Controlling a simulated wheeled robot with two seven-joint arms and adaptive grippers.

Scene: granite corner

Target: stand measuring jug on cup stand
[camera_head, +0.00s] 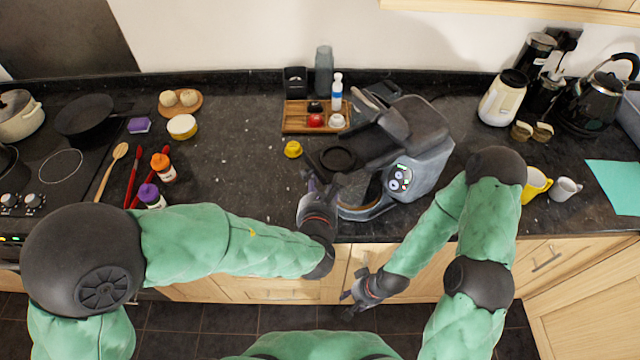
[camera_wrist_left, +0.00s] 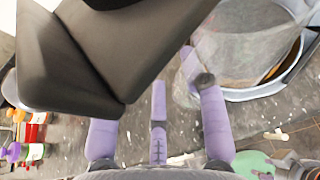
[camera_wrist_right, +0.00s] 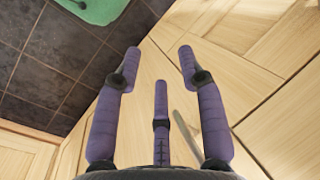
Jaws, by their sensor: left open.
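A clear jug-like vessel (camera_wrist_left: 245,48), which I take as the measuring jug, shows at the upper right of the left wrist view, in front of a pale, dark-rimmed curved base. My left gripper (camera_head: 318,186) is open. One finger of it overlaps the vessel's edge in the left wrist view (camera_wrist_left: 180,75); contact cannot be told.
A grey appliance (camera_head: 425,150) stands right of my left gripper, its bulk close by. A wooden tray (camera_head: 292,122) with bottles is behind. A yellow object (camera_head: 293,149) lies left of the dark piece. Free granite counter (camera_head: 235,160) lies to the left. Cups (camera_head: 565,188) stand far right.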

